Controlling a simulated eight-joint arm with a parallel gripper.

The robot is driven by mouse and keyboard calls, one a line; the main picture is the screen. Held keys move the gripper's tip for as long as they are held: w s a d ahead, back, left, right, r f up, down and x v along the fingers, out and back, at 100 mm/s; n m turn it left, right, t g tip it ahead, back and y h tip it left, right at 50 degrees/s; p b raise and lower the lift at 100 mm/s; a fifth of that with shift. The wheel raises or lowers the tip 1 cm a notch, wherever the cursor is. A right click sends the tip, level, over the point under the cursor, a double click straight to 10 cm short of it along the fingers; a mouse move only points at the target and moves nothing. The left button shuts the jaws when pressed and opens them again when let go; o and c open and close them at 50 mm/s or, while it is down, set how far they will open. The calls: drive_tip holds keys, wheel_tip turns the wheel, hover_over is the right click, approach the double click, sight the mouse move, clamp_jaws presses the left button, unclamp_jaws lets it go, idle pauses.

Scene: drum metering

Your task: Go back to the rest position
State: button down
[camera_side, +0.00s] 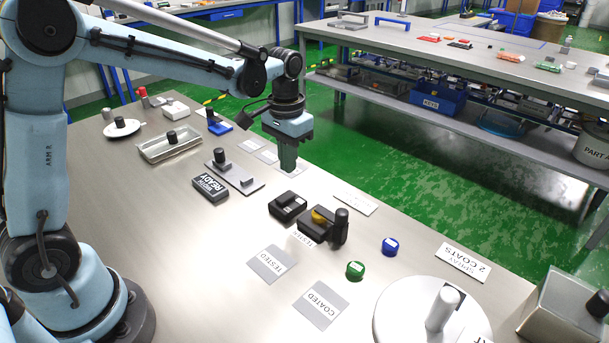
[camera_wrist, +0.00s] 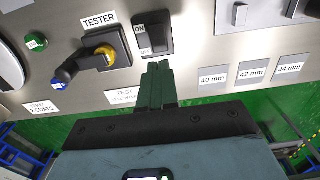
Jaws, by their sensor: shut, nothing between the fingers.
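My gripper (camera_side: 288,160) hangs above the metal bench (camera_side: 190,245), pointing down, with its fingers together and nothing between them. In the wrist view the shut fingers (camera_wrist: 157,85) show just below the black ON/OFF switch box (camera_wrist: 152,35); they look apart from it. The black tester (camera_side: 323,228) with its yellow knob stands to the right of the gripper in the side view. It also shows in the wrist view (camera_wrist: 115,35), left of the switch box.
A READY block (camera_side: 210,188), a grey tray (camera_side: 170,146), a green button (camera_side: 355,270) and a blue button (camera_side: 390,246) are on the bench. A white round turntable (camera_side: 395,315) stands at the front right. TESTED (camera_side: 272,264) and COATED (camera_side: 320,304) mats lie flat.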

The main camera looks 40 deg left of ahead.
drive_tip(key=shift+r, duration=0.3)
drive_tip(key=s+r+t, duration=0.2)
drive_tip(key=s+t, duration=0.1)
drive_tip(key=s, duration=0.3)
drive_tip(key=s+d+r+t, duration=0.1)
drive_tip(key=s+t, duration=0.3)
drive_tip(key=s, duration=0.3)
drive_tip(key=shift+s+r, duration=0.15)
drive_tip(key=shift+r, duration=0.2)
drive_tip(key=shift+d, duration=0.1)
